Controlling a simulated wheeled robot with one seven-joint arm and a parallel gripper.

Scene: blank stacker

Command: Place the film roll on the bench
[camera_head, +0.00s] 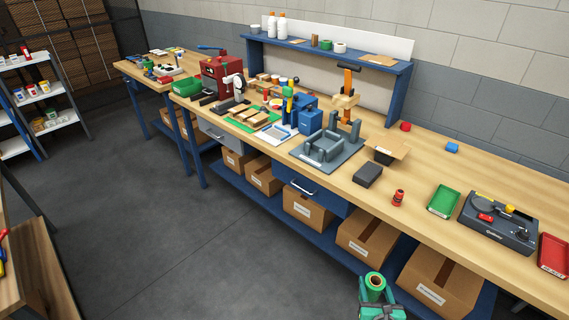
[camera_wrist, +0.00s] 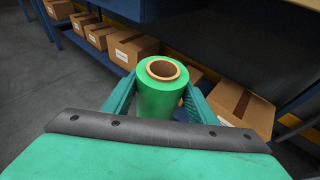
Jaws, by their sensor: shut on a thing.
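The film roll is green with a tan cardboard core. It stands upright in my gripper in the head view (camera_head: 375,282), and it also shows in the wrist view (camera_wrist: 160,97). My gripper (camera_head: 376,299) is shut on the roll, one teal finger on each side, and also fills the lower part of the wrist view (camera_wrist: 160,108). The roll is held in front of the bench's lower shelf, below the top. The wooden bench (camera_head: 425,172) runs across the head view from upper left to lower right.
On the bench stand a black box (camera_head: 368,175), a red can (camera_head: 398,197), a green tray (camera_head: 443,201), a grey machine (camera_head: 497,222) and a grey fixture (camera_head: 327,147). Bare wood lies around the red can. Cardboard boxes (camera_head: 365,237) fill the lower shelf.

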